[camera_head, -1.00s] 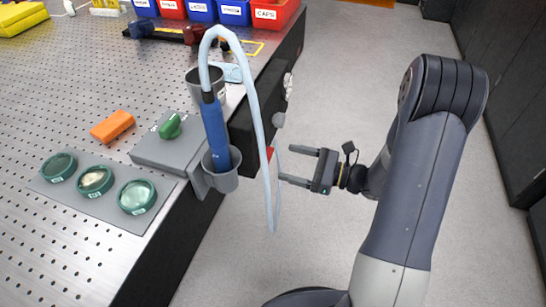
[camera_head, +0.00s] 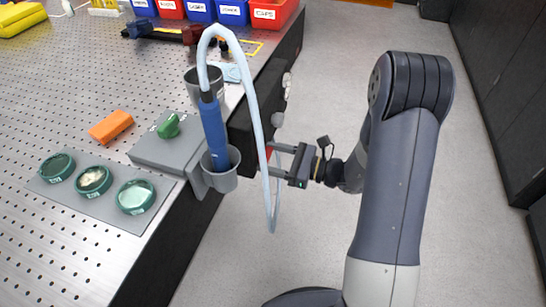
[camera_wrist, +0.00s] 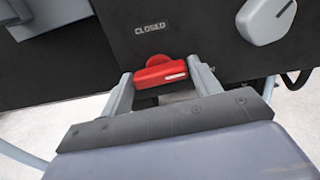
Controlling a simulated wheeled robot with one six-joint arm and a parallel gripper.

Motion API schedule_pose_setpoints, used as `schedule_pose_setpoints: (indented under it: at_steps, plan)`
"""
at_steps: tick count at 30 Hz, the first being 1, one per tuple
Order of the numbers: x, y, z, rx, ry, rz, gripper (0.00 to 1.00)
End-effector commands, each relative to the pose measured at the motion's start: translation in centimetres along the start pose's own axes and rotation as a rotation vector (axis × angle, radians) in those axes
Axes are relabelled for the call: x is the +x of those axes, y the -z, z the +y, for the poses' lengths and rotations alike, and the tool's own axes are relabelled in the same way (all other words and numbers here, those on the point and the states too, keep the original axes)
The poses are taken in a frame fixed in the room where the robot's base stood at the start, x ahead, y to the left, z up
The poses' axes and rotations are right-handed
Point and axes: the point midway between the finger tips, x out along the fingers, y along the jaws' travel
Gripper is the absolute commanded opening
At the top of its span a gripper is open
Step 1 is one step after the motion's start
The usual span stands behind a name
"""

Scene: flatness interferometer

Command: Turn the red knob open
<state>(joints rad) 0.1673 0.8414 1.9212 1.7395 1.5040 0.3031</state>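The red knob (camera_wrist: 160,73) is on the dark front panel (camera_wrist: 95,45) of the bench, below a label reading CLOSED (camera_wrist: 150,27). Its bar lies roughly level in the wrist view, with a white mark at its right end. In the head view only a sliver of the red knob (camera_head: 269,152) shows behind the pale hose. My gripper (camera_wrist: 160,88) is open, with one finger on each side of the knob's bar. Small gaps seem to remain at the sides; whether a finger touches is unclear. In the head view my gripper (camera_head: 276,160) reaches the panel, its fingertips partly behind the hose.
A grey-white knob (camera_wrist: 266,20) sits right of the red knob on the panel. A pale hose (camera_head: 262,130) loops from a blue handpiece (camera_head: 214,135) in a grey holder (camera_head: 222,182) and hangs in front of my fingers.

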Motion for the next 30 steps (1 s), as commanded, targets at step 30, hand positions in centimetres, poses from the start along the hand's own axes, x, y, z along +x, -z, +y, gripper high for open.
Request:
schedule_pose_setpoints:
  at_steps: [30]
  plan:
    - [-0.01,-0.01,0.01,0.086,0.0,0.0,0.69]
